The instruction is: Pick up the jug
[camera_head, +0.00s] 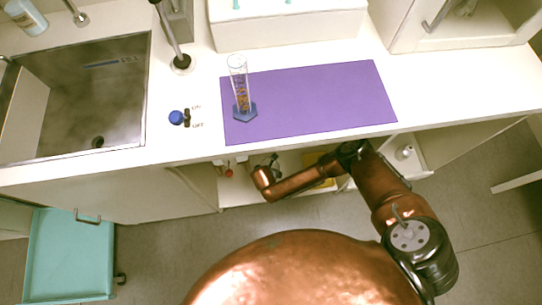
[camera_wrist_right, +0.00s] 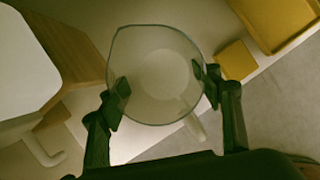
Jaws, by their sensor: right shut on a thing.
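The jug (camera_wrist_right: 160,55), clear with a round rim, shows in the right wrist view between the two dark fingers of my right gripper (camera_wrist_right: 166,88). The fingers touch it on opposite sides, and my right gripper is shut on it. In the head view my right arm reaches under the counter's front edge, and the gripper (camera_head: 273,165) is partly hidden there. I cannot make out the jug in the head view. My left gripper is not in view.
The counter overhangs an open lower shelf (camera_head: 205,185). A yellow block (camera_wrist_right: 236,60) and yellow tray (camera_wrist_right: 285,22) lie near the jug. A purple mat (camera_head: 320,100) above bears a tall glass cylinder (camera_head: 238,75). A sink (camera_head: 105,95) is at left.

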